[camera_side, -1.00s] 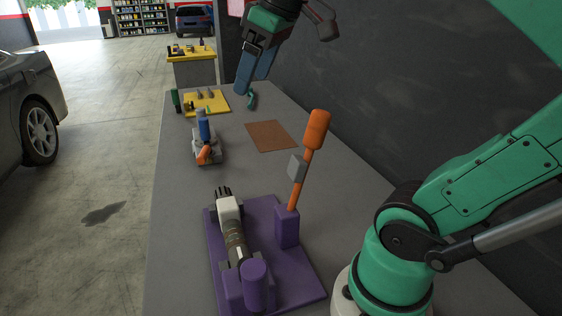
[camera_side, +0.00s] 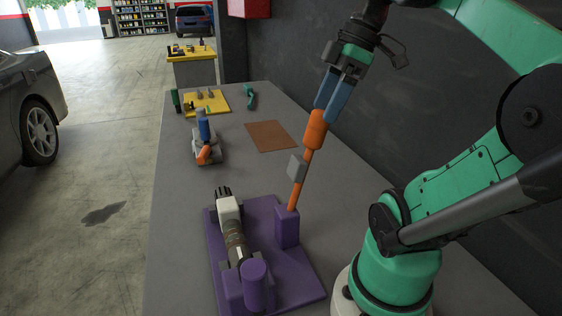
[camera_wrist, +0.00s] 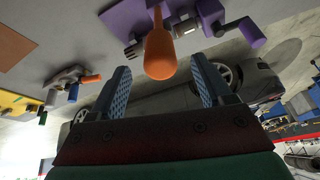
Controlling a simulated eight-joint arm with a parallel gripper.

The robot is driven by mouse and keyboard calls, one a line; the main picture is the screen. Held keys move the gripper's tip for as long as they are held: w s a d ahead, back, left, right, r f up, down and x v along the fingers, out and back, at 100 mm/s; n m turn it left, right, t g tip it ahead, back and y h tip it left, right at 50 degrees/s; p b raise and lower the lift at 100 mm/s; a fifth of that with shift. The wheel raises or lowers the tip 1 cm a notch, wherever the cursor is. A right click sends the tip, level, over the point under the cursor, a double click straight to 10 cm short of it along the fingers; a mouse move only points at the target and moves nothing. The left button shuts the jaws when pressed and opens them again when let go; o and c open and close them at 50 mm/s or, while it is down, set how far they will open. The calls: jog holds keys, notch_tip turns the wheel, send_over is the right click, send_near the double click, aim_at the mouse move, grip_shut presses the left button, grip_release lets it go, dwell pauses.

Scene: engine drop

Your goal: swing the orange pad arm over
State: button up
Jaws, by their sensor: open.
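The orange pad arm (camera_side: 315,130) rises, leaning slightly, from a purple post on the purple fixture (camera_side: 306,267). A grey pad (camera_side: 296,168) sits on its shaft. A grey and white cylindrical part with dark prongs (camera_side: 233,232) lies in the fixture, left of the post. My gripper (camera_side: 327,112) is open, with its blue fingers at the top of the orange handle. In the wrist view the handle (camera_wrist: 160,55) shows between the spread fingers (camera_wrist: 163,85), apart from both.
A small grey unit with blue and orange parts (camera_side: 205,145) stands farther back on the grey bench (camera_side: 180,220). A brown mat (camera_side: 270,136), a yellow board with small items (camera_side: 216,105) and a green tool (camera_side: 250,98) lie behind. A dark wall runs along the right.

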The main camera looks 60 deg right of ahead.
aim_at(315, 128)
jog(key=x, duration=0.5)
jog(key=shift+c, duration=0.3)
grip_shut()
jog(key=shift+r, duration=0.1)
dwell(1.0)
